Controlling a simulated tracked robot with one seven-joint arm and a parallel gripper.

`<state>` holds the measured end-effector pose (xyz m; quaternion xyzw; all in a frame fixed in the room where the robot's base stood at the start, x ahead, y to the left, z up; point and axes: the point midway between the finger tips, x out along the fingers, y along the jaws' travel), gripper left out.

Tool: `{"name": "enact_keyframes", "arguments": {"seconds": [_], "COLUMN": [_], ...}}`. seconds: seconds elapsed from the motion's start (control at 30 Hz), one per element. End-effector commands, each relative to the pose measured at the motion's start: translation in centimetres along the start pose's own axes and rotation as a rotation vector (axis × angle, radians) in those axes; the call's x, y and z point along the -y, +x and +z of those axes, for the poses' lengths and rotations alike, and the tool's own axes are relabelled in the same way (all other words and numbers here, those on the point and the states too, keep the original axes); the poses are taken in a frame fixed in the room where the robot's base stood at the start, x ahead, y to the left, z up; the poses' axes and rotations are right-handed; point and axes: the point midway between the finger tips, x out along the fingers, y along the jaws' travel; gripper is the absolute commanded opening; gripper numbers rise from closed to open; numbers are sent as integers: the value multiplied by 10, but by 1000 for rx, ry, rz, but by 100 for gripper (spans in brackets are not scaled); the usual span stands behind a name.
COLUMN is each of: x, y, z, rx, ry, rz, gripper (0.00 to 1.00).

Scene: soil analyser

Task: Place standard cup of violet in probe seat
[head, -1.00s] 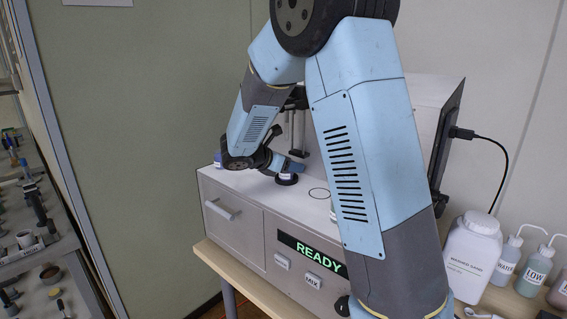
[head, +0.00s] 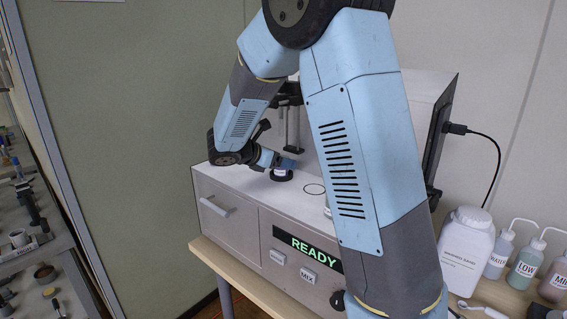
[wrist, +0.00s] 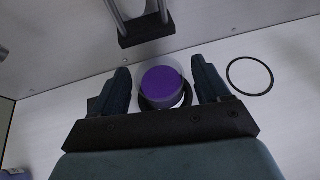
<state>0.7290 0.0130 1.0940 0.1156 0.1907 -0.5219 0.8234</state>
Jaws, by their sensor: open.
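The violet cup (wrist: 162,84) stands upright on the analyser's white top, its round violet top seen from above in the wrist view. A black ring-shaped seat (wrist: 182,103) surrounds its base. In the head view the seat (head: 280,178) shows as a dark disc, with the cup's white label (head: 280,172) just above it. My gripper (wrist: 163,72) is open, with one finger on each side of the cup and a small visible gap at each. In the head view my gripper (head: 284,162) is at the cup and hides its top.
The probe column (head: 292,125) rises behind the seat; its black foot (wrist: 146,30) is close ahead. A thin black circle (wrist: 250,76) lies right of the cup on clear surface. The analyser's screen (head: 307,252) reads READY. A white jug (head: 466,245) and labelled bottles stand at right.

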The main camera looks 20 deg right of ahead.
Motion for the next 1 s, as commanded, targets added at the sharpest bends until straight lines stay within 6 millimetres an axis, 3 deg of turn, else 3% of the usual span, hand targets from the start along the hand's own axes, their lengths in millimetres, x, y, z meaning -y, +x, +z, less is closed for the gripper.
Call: {"name": "enact_keyframes", "arguments": {"seconds": [0.4,0.67,0.83,1.0], "x": [0,2,32,89], "y": [-76,-95,-89,-81], "z": [1,2,15,30], "rx": [0,-6,-82,-229], "ry": [2,9,133,389], "rz": [2,-2,-42,-122], "gripper": [76,76,76,76]}}
